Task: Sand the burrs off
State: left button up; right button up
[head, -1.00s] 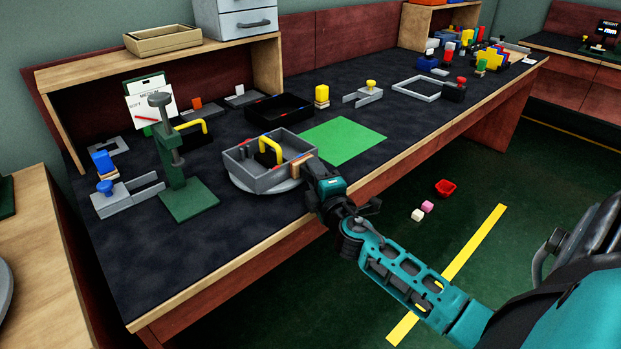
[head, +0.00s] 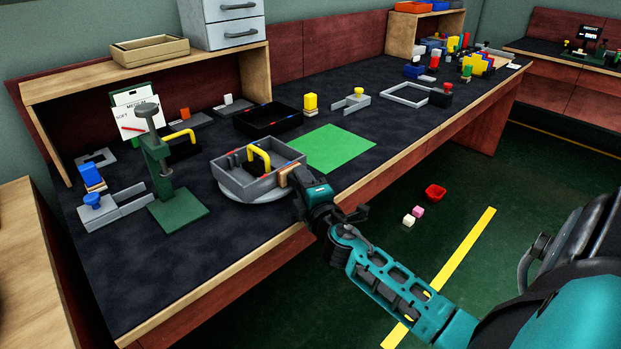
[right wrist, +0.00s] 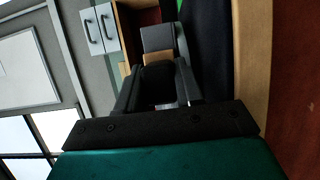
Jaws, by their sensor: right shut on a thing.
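A grey open tray (head: 232,183) sits on a round pale turntable (head: 240,196) near the front edge of the bench. A black tool with a yellow handle (head: 261,157) stands inside it. My right gripper (head: 290,180) is shut on a tan block (head: 285,174) at the tray's right side. Block and tray look touching or very close. In the right wrist view the fingers (right wrist: 158,88) show the tan block (right wrist: 188,57) beyond them, with grey surfaces around it. Burrs are too small to make out. My left gripper is out of view.
A green clamp stand (head: 160,160) rises left of the tray. A green mat (head: 335,147) lies to the right, and a black tray (head: 262,125) behind. Grey fixtures (head: 118,210) stand at the left.

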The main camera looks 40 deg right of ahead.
jog(key=shift+s+a, duration=0.15)
jog(key=shift+a, duration=2.25)
jog(key=shift+s+a, duration=0.15)
jog(key=shift+a, duration=0.85)
jog(key=shift+s+a, duration=0.15)
jog(key=shift+a, duration=0.8)
jog(key=shift+s+d+b, duration=0.15)
jog(key=shift+s+b, duration=0.05)
jog(key=shift+s, duration=1.3)
jog(key=shift+s+d+b, duration=0.15)
jog(key=shift+s+b, duration=0.05)
jog(key=shift+s, duration=1.3)
jog(key=shift+s+d+b, duration=0.1)
jog(key=shift+s+b, duration=0.2)
jog(key=shift+s, duration=1.2)
